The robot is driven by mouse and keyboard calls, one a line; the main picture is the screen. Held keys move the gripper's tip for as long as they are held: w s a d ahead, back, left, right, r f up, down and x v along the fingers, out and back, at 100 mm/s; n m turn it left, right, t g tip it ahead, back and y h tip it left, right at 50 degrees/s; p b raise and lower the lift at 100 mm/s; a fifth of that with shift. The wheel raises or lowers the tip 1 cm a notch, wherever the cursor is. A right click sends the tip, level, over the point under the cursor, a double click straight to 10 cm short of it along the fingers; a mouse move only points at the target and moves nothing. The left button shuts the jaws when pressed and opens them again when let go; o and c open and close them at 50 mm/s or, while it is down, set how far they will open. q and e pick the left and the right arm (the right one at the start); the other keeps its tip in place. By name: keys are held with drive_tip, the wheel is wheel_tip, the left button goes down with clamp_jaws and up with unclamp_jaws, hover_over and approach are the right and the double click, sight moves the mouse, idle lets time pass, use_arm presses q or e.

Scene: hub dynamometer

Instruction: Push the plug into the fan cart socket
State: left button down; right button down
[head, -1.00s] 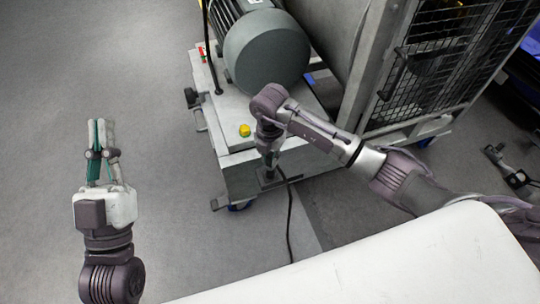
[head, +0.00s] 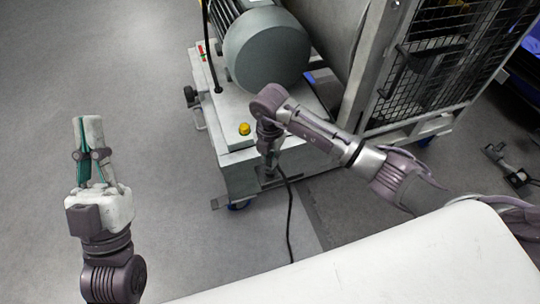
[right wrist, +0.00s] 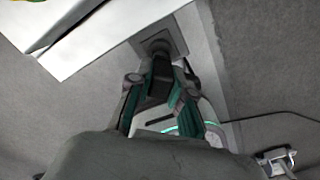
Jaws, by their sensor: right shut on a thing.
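The fan cart (head: 240,172) stands in the middle of the head view. A square grey socket plate (right wrist: 178,30) shows on its pale side in the right wrist view. My right gripper (head: 268,170) is at this cart side, pointing down in the head view. In the right wrist view, its fingers (right wrist: 163,88) are shut on a dark plug (right wrist: 158,84), lined up with the socket's dark opening (right wrist: 157,46). I cannot tell how deep the plug sits. My left gripper (head: 89,122) is over bare floor at left, fingers close together; I cannot tell whether they touch.
A black cable (head: 290,215) runs from the right gripper to the floor. A yellow knob (head: 244,129) and a large grey motor (head: 267,48) are on the cart. A mesh cage (head: 450,60) stands at right, a white surface (head: 400,255) in front. The left floor is clear.

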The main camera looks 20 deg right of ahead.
use_arm(q)
drive_tip(key=shift+w+f+g+y, duration=0.4)
drive_tip(key=shift+w+f+g, duration=0.25)
drive_tip(key=shift+f, duration=0.1)
drive_tip(key=shift+s+r, duration=0.1)
use_arm(e)
drive_tip(key=shift+f, duration=0.1)
idle(0.3)
drive_tip(key=shift+f, duration=0.3)
use_arm(q)
drive_tip(key=shift+s+r+t+h, duration=0.5)
drive_tip(key=shift+s+r+t, duration=0.3)
drive_tip(key=shift+r+t, duration=0.05)
use_arm(e)
drive_tip(key=shift+f, duration=0.25)
drive_tip(key=shift+f, duration=0.1)
